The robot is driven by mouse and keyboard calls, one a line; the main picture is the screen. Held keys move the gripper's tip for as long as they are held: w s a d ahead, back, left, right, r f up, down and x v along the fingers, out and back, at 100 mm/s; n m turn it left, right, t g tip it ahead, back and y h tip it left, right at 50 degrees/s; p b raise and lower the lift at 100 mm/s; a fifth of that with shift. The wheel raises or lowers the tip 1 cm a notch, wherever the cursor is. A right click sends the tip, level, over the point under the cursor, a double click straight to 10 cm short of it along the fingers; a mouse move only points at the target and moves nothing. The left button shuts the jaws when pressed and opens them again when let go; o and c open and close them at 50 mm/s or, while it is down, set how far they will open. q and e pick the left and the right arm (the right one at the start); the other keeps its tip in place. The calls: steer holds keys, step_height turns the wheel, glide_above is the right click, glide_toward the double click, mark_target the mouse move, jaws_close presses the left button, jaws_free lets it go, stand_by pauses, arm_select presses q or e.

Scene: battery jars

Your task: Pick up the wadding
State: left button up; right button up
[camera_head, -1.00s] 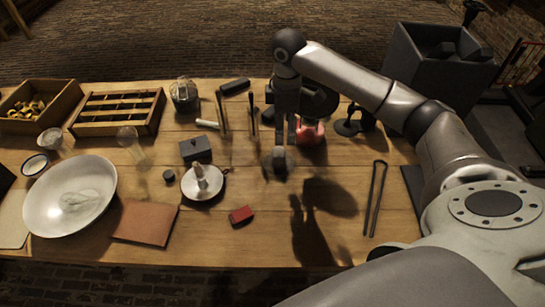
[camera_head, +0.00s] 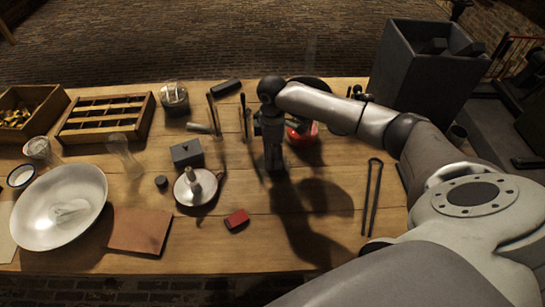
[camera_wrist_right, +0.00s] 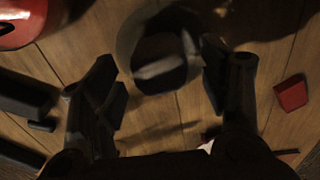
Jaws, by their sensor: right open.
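My right gripper (camera_head: 275,165) points down over the middle of the table in the head view. In the right wrist view its two dark fingers (camera_wrist_right: 165,82) stand apart, open. A pale grey rounded thing (camera_wrist_right: 160,60), with a dark patch in it, lies between and beyond the fingertips; it may be the wadding, but the picture is too dark and blurred to be sure. In the head view this spot is mostly hidden by the gripper. My left gripper is not in view.
A red pot (camera_head: 303,132) stands close behind and right of the gripper. A candle holder (camera_head: 188,194) and small red block (camera_head: 237,219) lie to its left. Long tongs (camera_head: 372,197) lie right. A white bowl (camera_head: 38,225) stands far left. Table front centre is clear.

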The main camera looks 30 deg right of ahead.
steer(key=shift+f, duration=0.45)
steer(key=c, duration=0.8)
steer(key=shift+r, duration=0.15)
steer(key=shift+c, duration=0.2)
steer(key=shift+r, duration=0.55)
steer(key=s+a+r+b, duration=0.1)
steer(key=s+a+r, duration=0.2)
steer(key=s+r, duration=0.8)
steer(key=s, duration=0.2)
steer(key=shift+s+a+r, duration=0.2)
steer(key=shift+s+r, duration=0.1)
